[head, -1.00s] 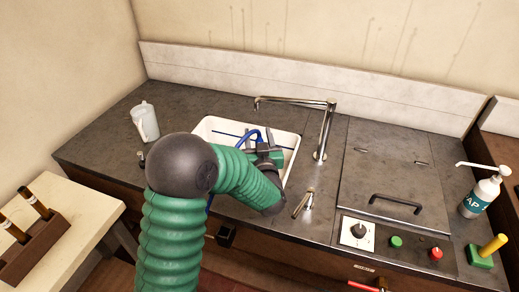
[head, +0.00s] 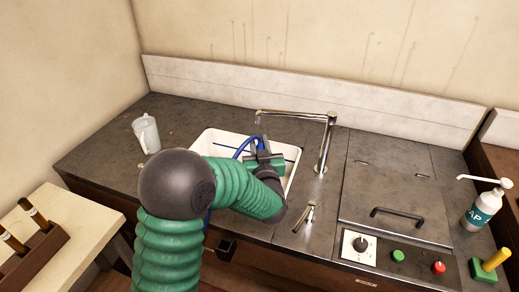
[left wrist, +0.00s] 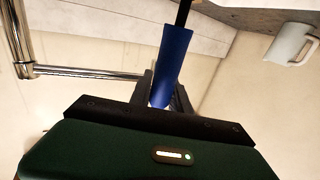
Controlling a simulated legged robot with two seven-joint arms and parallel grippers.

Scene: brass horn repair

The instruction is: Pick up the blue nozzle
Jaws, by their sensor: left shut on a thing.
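The blue nozzle (left wrist: 172,65) is a blue cylinder with a thin black part at its top end in the left wrist view. My left gripper (left wrist: 163,92) is shut on its lower part. In the head view my left gripper (head: 262,152) is over the white sink basin (head: 205,143), with a curved blue hose (head: 241,148) beside it. There my arm and gripper hide most of the nozzle and part of the basin. My right gripper is not in view.
A chrome faucet (head: 327,145) stands right of the basin, its spout reaching left near my gripper. A white jug (head: 147,135) stands at the left. A soap bottle (head: 480,210) and control knobs are at the right.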

